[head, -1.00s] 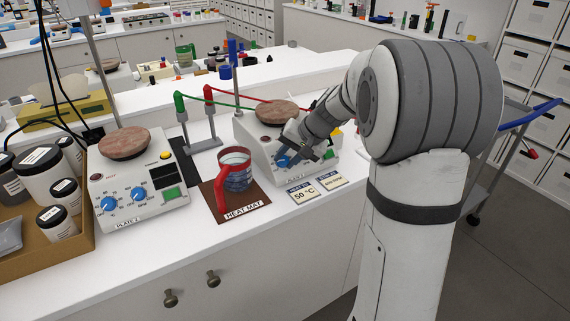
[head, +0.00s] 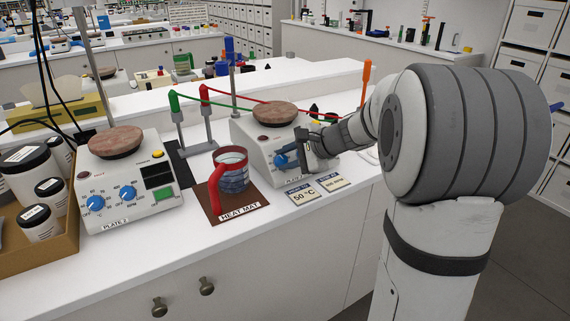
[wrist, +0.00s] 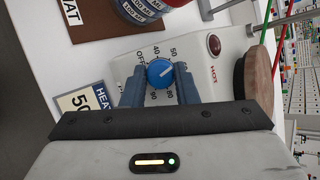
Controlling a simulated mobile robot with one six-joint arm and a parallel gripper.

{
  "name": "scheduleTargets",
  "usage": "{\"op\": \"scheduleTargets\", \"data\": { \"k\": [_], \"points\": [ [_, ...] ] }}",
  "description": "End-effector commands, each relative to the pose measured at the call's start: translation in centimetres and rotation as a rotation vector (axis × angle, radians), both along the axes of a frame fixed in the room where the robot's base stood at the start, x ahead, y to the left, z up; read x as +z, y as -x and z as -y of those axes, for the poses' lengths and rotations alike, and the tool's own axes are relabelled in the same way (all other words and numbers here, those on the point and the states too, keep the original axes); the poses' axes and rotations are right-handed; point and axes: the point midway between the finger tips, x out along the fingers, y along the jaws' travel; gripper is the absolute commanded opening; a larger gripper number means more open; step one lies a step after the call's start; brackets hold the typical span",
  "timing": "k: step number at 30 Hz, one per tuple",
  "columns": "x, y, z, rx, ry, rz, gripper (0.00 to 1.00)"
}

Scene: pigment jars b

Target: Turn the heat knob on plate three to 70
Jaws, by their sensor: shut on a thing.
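Plate three (head: 246,133) is a white hot plate with a round reddish-brown top, partly hidden by my gripper in the head view. Its blue heat knob (wrist: 159,73) shows in the wrist view, with numbers around it including 40, 50 and 80. The knob's white pointer line slants up and right, below the 50; its exact reading is hard to tell. My gripper (wrist: 159,82) is shut on the knob, one finger on each side. In the head view my gripper (head: 304,151) reaches the plate's front from the right. The red lamp (wrist: 214,45) is marked HOT.
A red-handled glass jug (head: 232,175) stands on the brown heat mat (head: 252,202), left of plate three. Two cards, one reading 50 °C (head: 303,196), lie in front. Plate two (head: 125,205) stands further left. Red and green clamp stands (head: 207,130) rise behind the mat.

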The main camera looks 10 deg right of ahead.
Motion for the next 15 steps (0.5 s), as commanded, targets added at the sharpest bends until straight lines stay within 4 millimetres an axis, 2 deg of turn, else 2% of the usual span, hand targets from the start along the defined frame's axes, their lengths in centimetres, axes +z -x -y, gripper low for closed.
{"op": "scheduleTargets", "data": {
  "k": [1,15],
  "points": [
    [-0.54,0.14,0.1,-0.033,-0.028,-0.012,0.04],
    [-0.8,0.38,-0.04,-0.344,-0.332,-0.113,0.04]
  ]
}}
